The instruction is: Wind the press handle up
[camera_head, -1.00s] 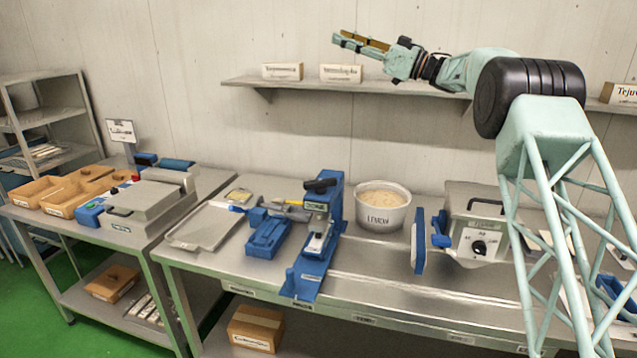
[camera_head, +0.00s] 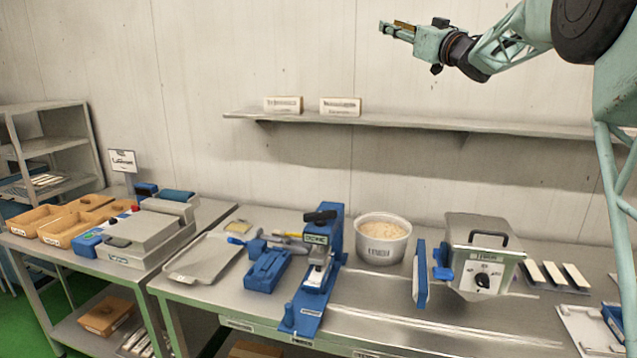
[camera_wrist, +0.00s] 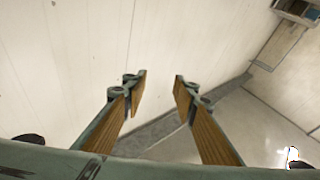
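The press (camera_head: 322,264) is a blue upright frame on a long blue base, standing on the steel table. A black handle (camera_head: 320,216) sits at its top and points left. My gripper (camera_head: 386,27) is high in the air near the wall, above the shelf and well away from the press. In the wrist view my gripper (camera_wrist: 160,88) has its two wood-faced fingers apart with nothing between them. The press does not show in the wrist view.
A white bucket of pale contents (camera_head: 383,238) stands right of the press. A grey box machine with a dial (camera_head: 482,256) is farther right. A wall shelf (camera_head: 420,124) runs above the table. A metal tray (camera_head: 205,257) lies left.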

